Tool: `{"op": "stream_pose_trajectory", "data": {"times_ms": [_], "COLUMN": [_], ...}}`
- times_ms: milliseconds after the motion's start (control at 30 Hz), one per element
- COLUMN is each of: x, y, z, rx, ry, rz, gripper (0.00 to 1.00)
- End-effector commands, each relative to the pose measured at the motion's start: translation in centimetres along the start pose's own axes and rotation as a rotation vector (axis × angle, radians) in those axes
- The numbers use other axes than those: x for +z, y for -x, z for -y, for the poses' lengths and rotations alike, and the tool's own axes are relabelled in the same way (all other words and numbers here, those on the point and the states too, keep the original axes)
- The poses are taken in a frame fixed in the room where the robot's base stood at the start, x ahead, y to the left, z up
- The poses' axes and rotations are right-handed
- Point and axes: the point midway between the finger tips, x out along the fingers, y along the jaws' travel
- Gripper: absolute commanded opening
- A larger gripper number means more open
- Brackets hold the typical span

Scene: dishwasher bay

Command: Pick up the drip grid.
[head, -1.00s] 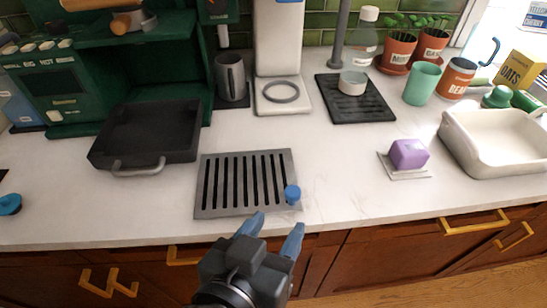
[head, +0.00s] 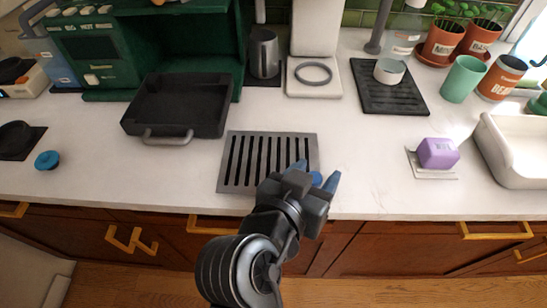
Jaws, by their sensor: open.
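The drip grid (head: 248,160) is a grey slotted metal plate lying flat on the white counter near its front edge. My gripper covers the grid's front right part.
A black tray (head: 179,108) with a grey handle stands behind and left of the grid. A purple block (head: 437,152) on a small plate is to the right, and a white basin (head: 517,150) stands farther right. The counter is clear between grid and block.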

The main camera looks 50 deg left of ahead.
Motion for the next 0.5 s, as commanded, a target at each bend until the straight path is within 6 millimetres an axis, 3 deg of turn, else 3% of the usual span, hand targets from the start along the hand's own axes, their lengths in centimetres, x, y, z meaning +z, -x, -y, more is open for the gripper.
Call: {"op": "stream_pose_trajectory", "data": {"times_ms": [67,500], "x": [0.01,0.00], "y": [0.01,0.04], "z": [0.00,0.00], "rx": [0.000,0.000], "ry": [0.000,0.000], "rz": [0.000,0.000], "gripper": [0.54,0.13]}}
